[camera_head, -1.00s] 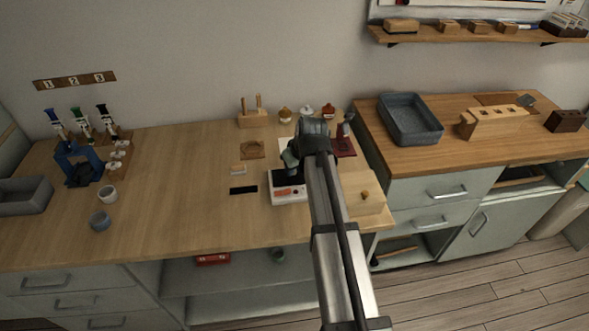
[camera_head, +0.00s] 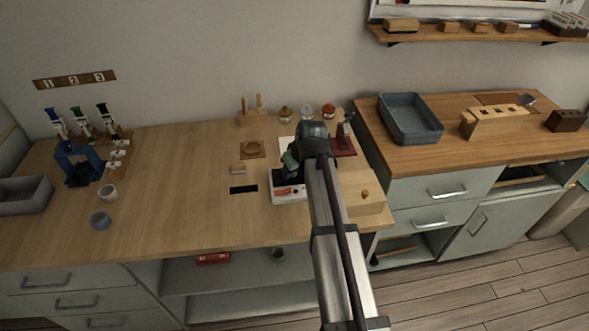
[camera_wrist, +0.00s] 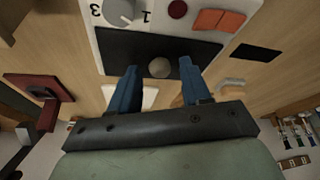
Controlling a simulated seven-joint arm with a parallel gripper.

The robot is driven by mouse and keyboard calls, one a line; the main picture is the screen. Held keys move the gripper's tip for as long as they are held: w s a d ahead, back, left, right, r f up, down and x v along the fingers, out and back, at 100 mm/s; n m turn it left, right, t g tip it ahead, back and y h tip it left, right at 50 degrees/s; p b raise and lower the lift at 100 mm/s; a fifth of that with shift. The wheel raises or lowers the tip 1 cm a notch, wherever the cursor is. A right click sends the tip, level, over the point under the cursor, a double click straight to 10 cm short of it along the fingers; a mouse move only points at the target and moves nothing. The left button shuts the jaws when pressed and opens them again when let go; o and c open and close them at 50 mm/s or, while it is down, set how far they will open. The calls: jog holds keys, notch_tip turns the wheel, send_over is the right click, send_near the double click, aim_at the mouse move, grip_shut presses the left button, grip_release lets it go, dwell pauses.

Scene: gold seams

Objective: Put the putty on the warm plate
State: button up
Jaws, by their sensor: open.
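The warm plate (camera_head: 290,199) is a white box with a black top, right of the middle of the bench. In the wrist view its black surface (camera_wrist: 110,48) lies beneath my gripper (camera_wrist: 158,76), with a numbered dial at its edge. A small round grey-beige lump, seemingly the putty (camera_wrist: 160,68), is between my two blue fingertips and appears to rest on the black surface. My gripper is open, with gaps on both sides of the lump. In the head view my arm hides the lump and part of the plate.
A black strip (camera_head: 243,189) and a small pale block (camera_head: 238,169) lie left of the plate. A dark red stand (camera_head: 343,144) is behind it, and a wooden box (camera_head: 362,195) is to the right. Jars (camera_head: 285,114) stand at the back. The bench's middle left is clear.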

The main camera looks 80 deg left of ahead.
jog(key=v, duration=1.2)
jog(key=shift+r, duration=0.2)
